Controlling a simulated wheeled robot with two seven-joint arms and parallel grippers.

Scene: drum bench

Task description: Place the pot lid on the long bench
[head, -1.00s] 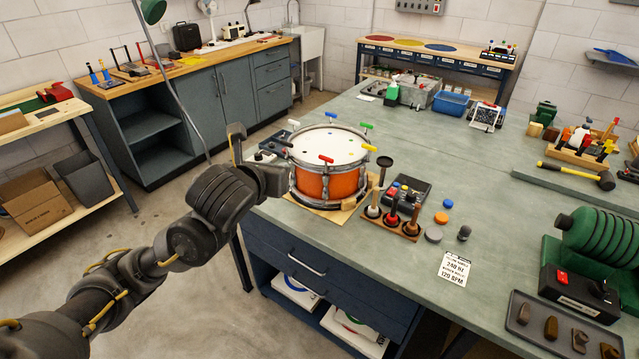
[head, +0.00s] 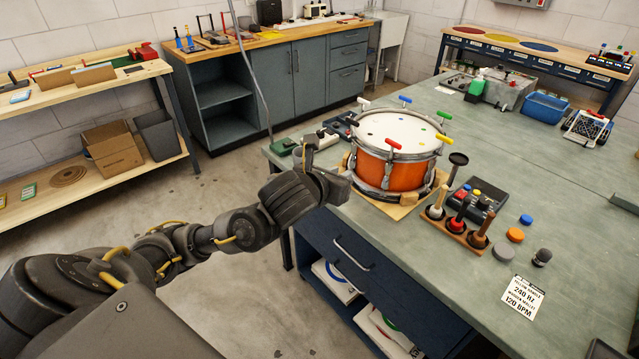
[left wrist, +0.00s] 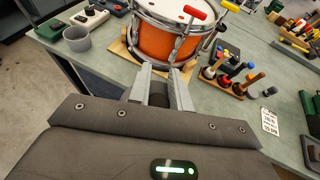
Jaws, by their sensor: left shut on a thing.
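My left gripper (head: 328,172) is beside the near left edge of the green-topped bench (head: 430,245), in front of the drum. In the left wrist view its two pale fingers (left wrist: 160,88) are close around a small dark piece (left wrist: 158,96), mostly hidden between them. I cannot tell whether this is the pot lid; no lid shape shows clearly in either view. A long wood-topped bench (head: 270,42) stands along the back wall. My right gripper is not in view.
An orange drum (head: 395,165) with coloured keys stands on the green-topped bench. A grey cup (left wrist: 77,38) is near the bench corner. Wooden shelves (head: 90,85) stand left; the floor between is clear.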

